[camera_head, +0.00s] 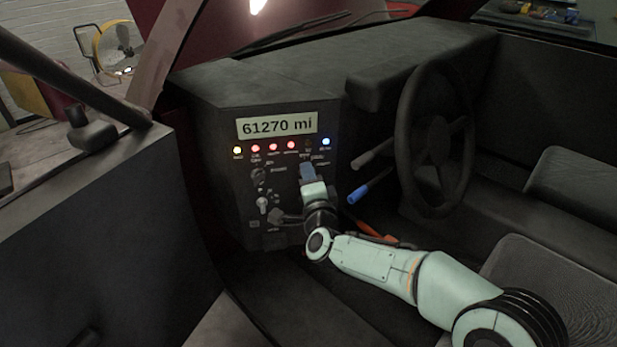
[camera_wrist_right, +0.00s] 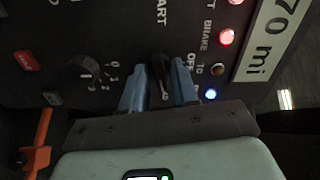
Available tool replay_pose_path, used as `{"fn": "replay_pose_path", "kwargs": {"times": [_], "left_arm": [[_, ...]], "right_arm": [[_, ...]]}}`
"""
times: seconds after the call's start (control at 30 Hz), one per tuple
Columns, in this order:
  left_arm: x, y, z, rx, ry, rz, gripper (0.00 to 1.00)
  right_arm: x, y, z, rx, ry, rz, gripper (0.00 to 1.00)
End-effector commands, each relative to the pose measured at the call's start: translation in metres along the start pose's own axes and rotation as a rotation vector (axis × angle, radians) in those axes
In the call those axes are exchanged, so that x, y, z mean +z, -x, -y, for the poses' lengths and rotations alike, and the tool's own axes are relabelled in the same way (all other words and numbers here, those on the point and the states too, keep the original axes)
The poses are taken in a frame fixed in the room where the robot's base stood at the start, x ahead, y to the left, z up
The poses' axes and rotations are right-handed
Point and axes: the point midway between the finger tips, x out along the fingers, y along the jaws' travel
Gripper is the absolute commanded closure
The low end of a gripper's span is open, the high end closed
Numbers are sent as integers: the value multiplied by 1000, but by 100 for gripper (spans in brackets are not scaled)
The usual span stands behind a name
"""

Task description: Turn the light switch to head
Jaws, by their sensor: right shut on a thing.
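The light switch (camera_wrist_right: 157,74) is a dark knob on the black dashboard panel (camera_head: 232,185), with "OFF" printed beside it and a partly covered label ending in "AD". My right gripper (camera_wrist_right: 160,90) has one blue finger on each side of this knob and is shut on it. In the head view my right gripper (camera_head: 308,173) reaches the panel below the indicator lights and hides the switch. The knob's exact pointing direction is hard to tell between the fingers. My left gripper is in neither view.
A mileage display (camera_head: 277,125) reads "61270 mi" above a row of lit indicators. Another rotary knob (camera_wrist_right: 82,70) is beside the gripper. A steering wheel (camera_head: 435,140) and a blue-tipped lever (camera_head: 362,191) are to the right. An open door (camera_head: 90,230) is at left.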

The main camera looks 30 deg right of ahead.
Motion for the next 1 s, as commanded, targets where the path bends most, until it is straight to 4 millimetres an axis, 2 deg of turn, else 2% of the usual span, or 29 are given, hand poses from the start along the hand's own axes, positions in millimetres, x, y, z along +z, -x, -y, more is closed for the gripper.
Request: {"fn": "replay_pose_path", "kwargs": {"times": [0.3, 0.33, 0.73, 0.87, 1.0], "left_arm": [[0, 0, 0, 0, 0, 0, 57], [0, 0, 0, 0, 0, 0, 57], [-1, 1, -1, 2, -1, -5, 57], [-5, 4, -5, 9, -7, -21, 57], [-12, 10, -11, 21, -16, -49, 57]], "right_arm": [[1, 0, -1, 3, -2, 2, 100], [1, 0, -1, 3, -2, 2, 62], [0, 6, 0, 1, -1, 1, 62], [0, 24, 1, 1, -2, 2, 62], [0, 55, 1, 1, -1, 3, 62]]}}
